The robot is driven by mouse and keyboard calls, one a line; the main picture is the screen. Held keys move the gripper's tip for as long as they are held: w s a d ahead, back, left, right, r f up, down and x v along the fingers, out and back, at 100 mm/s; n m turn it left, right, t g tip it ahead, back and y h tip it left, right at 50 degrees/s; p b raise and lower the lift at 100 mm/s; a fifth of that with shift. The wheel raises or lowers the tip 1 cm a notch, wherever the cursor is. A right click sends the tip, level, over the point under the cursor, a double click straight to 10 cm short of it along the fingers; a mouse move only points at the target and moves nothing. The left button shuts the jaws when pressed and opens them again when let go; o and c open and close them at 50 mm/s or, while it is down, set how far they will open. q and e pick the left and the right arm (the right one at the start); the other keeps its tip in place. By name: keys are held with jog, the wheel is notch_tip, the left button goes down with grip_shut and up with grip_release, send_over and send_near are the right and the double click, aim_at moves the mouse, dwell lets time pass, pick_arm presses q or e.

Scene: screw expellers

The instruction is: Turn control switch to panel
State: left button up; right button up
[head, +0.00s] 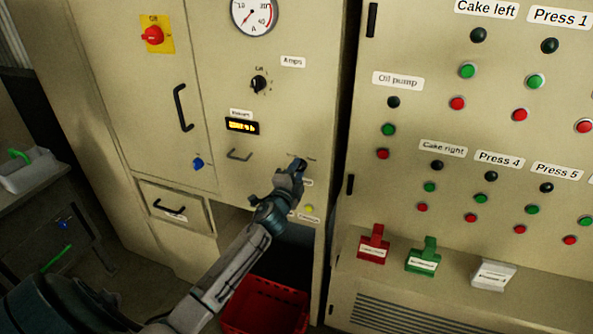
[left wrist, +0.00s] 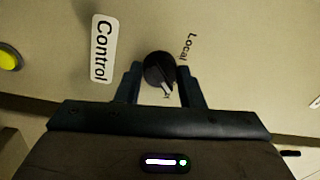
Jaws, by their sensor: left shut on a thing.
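The control switch is a black round knob (left wrist: 159,72) with a pale pointer, seen in the left wrist view beside a white "Control" label (left wrist: 103,49) and the word "Local" (left wrist: 187,47). Its pointer faces down toward the gripper in that view. My left gripper (left wrist: 160,85) has one finger on each side of the knob and is shut on it. In the head view my left gripper (head: 298,170) is at the beige cabinet's front, and it hides most of the switch. My right gripper is not in view.
A yellow button (head: 309,209) sits below the gripper; it also shows in the left wrist view (left wrist: 9,57). A red crate (head: 265,306) stands below. The right panel (head: 420,110) carries several buttons and labels.

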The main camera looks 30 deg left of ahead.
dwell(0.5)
pick_arm(q)
jog(key=o, duration=1)
jog(key=b+v, duration=0.4)
jog(key=v, duration=0.6)
jog(key=shift+s+d, duration=0.1)
jog(key=shift+s, duration=0.3)
